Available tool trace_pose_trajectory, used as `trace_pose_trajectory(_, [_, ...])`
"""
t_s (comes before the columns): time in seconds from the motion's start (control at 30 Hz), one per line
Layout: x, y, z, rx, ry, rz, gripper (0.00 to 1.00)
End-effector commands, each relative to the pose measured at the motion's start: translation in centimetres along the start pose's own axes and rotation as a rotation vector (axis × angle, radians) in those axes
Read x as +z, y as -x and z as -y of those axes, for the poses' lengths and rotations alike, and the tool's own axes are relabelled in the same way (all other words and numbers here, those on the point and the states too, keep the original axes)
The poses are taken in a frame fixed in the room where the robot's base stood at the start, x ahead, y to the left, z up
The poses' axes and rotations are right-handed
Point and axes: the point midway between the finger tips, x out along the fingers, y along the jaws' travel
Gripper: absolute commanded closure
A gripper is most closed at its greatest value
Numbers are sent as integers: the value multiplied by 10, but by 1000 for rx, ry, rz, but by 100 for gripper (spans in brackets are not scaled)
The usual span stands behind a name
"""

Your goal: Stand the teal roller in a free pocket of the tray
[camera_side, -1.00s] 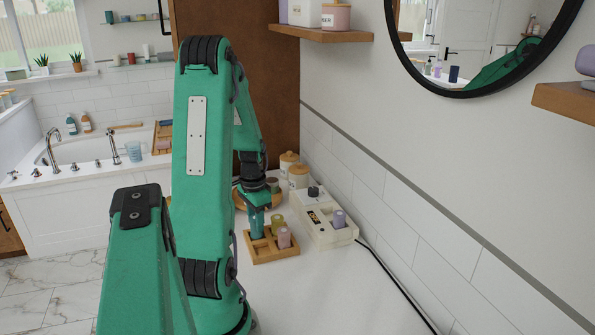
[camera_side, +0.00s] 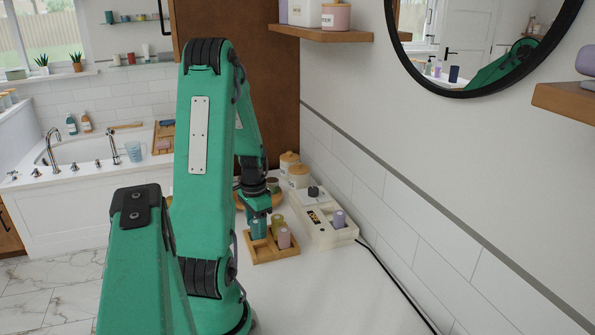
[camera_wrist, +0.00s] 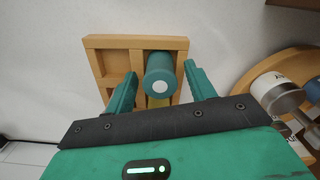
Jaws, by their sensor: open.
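The teal roller (camera_side: 258,228) stands upright in a pocket at the left of the wooden tray (camera_side: 262,257). In the wrist view the teal roller (camera_wrist: 159,68) shows its round end, between the two fingers, with the tray (camera_wrist: 104,42) behind it. My gripper (camera_wrist: 160,78) is open, with a visible gap on each side of the roller. In the side view my gripper (camera_side: 262,207) is just above the roller. The roller's foot is hidden.
A cream device (camera_side: 322,222) with a purple roller (camera_side: 338,218) stands right of the tray, against the tiled wall. Lidded jars (camera_side: 298,176) stand behind. A round wooden board (camera_wrist: 245,85) with jars is at the right in the wrist view. The front counter is clear.

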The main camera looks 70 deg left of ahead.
Motion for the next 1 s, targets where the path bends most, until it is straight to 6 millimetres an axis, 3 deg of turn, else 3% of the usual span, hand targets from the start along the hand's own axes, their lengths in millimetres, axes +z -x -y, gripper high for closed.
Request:
trace_pose_trajectory(0.27, [0,8,1,-3,0,-2,45])
trace_pose_trajectory(0.47, [-1,26,1,-4,0,-3,45])
trace_pose_trajectory(1.0, [0,104,0,-3,0,-3,45])
